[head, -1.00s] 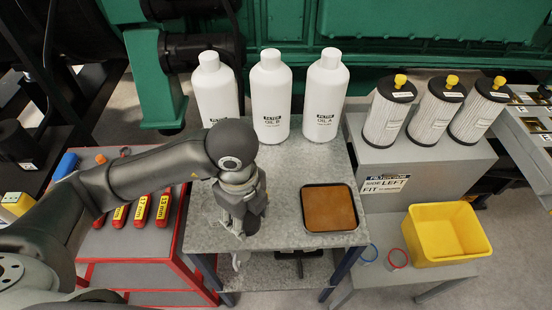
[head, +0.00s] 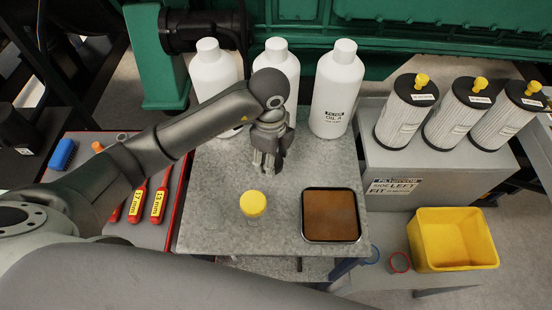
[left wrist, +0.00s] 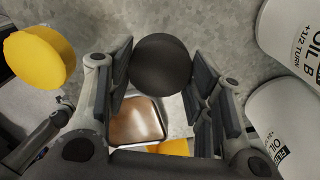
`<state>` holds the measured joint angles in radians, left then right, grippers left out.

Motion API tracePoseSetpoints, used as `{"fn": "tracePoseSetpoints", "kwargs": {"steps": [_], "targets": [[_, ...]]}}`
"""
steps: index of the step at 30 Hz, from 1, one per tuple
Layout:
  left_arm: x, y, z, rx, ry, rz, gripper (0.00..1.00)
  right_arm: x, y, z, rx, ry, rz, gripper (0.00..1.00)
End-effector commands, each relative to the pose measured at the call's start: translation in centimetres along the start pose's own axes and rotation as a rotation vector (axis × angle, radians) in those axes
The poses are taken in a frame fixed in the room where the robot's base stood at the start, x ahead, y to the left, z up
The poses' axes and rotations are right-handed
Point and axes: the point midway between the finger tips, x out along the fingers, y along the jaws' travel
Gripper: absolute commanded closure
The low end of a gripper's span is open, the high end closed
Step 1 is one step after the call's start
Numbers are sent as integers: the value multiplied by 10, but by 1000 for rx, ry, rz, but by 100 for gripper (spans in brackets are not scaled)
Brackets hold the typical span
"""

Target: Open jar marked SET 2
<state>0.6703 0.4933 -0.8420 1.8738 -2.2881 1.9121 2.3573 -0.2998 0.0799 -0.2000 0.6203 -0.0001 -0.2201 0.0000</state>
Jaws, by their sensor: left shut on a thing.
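My left gripper (head: 268,168) is over the grey worktable, in front of the white bottles. In the left wrist view its fingers (left wrist: 162,85) are shut on a round black lid-like thing (left wrist: 160,65). What is under it is hidden, and I cannot tell whether it rests on the table. A small jar with a yellow lid (head: 253,203) stands on the table nearer the front edge, apart from the gripper. Its lid also shows at the left of the wrist view (left wrist: 40,57). No SET 2 marking is readable. My right gripper is not in view.
The grey table (head: 215,225) holds a brown-filled black tray (head: 330,215) at right and white bottles (head: 337,92) at the back. Filters (head: 406,112) and a yellow bin (head: 453,240) stand farther right. A red-edged tool cart (head: 140,235) is at left.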

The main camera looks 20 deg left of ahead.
Motion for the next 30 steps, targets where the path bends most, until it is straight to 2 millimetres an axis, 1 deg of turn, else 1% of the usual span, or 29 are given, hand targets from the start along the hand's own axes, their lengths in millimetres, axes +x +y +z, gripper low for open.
{"fn": "tracePoseSetpoints", "kwargs": {"steps": [1,3,6,9,14,16,18,22,30], "targets": [[10,-6,1,-1,-1,8,80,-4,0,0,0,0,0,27],[21,-15,3,-1,-1,7,80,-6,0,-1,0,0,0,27],[34,-25,5,1,-1,6,80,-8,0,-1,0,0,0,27],[42,-32,6,1,-1,5,80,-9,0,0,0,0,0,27],[49,-37,7,2,0,4,80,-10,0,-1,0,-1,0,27],[56,-40,8,1,0,7,80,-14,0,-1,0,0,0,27],[67,-38,7,2,-1,9,80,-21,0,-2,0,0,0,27],[80,-39,8,2,-1,5,80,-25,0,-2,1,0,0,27],[84,-40,8,2,-1,3,80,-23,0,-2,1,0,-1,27]]}}
